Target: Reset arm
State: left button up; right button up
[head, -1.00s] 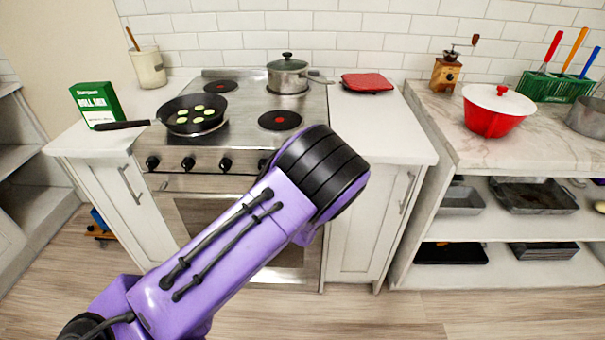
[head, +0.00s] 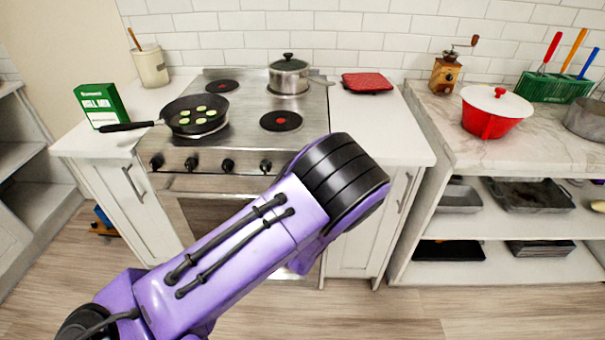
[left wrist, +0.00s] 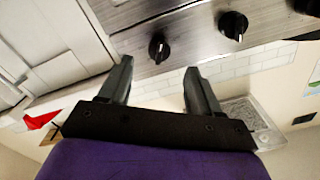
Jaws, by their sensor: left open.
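My left arm (head: 240,245) comes in from the lower left of the head view, bent in front of the stove. Its gripper is hidden behind the arm in that view. In the left wrist view my left gripper (left wrist: 158,85) is open, with its two dark fingers apart and nothing between them. The stove front with its knobs (left wrist: 157,48) shows beyond the fingertips. My right gripper is in neither view.
A pan with green slices (head: 197,114) and a lidded pot (head: 289,76) stand on the stove (head: 245,130). A green box (head: 101,107) is on the left counter. A red pot (head: 492,118) sits on the right counter. The floor (head: 380,315) in front is clear.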

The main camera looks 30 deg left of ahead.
pick_arm(q)
jog(key=shift+v, duration=1.8)
jog(key=s+f+n+g+h, duration=0.4)
jog(key=s+f+g, duration=0.2)
jog(key=s+f, duration=0.6)
jog(key=s+f+n+g+h, duration=0.1)
jog(key=s+f+g, duration=0.2)
jog(key=s, duration=0.5)
jog(key=s+d+f+n+g+h, duration=0.1)
jog(key=s+f+g, duration=0.2)
jog(key=s+f, duration=0.3)
jog(key=s, duration=0.3)
jog(key=shift+s+d+n, duration=0.2)
jog(key=shift+n, duration=0.1)
